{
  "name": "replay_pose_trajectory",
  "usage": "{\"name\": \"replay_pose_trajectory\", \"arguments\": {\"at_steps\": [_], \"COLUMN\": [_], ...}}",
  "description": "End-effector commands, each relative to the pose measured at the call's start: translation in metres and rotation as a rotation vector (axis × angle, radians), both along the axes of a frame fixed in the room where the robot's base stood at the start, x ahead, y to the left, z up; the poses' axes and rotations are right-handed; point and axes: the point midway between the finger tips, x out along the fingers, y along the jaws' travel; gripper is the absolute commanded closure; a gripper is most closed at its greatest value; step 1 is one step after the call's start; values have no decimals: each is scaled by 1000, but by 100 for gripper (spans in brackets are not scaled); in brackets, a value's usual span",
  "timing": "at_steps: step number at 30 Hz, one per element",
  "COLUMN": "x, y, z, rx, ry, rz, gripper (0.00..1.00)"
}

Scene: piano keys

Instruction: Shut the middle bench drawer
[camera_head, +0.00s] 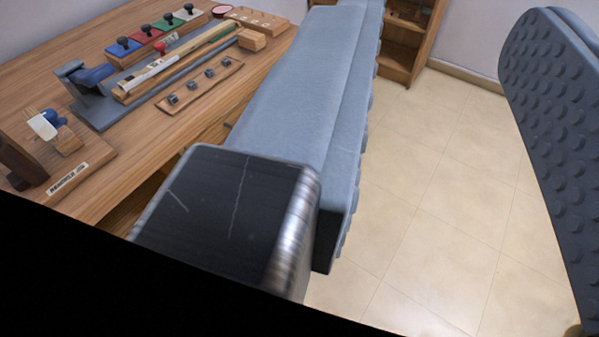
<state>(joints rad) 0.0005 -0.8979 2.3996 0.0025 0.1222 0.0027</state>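My gripper (440,45) is open, with one long blue-grey finger across the middle and a studded finger at the right edge.
On the bench top are a blue-grey vise-like tool (88,80), a wooden strip with metal pieces (205,80), and coloured blocks with black knobs (160,45). A wooden shelf unit (405,45) stands at the back wall. The tiled floor (430,190) is clear.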

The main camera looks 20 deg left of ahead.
Motion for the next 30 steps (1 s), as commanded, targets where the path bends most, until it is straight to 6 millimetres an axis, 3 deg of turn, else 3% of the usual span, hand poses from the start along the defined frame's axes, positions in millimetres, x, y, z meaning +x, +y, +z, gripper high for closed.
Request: {"name": "replay_pose_trajectory", "arguments": {"at_steps": [1,5,18,30], "x": [4,23,114,171], "y": [0,-3,-10,-8], "z": [-3,-19,-124,-222], "rx": [12,91,598,1074], "ry": [12,83,490,836], "rz": [-2,-13,-140,-335], "gripper": [78,100,100,100]}}
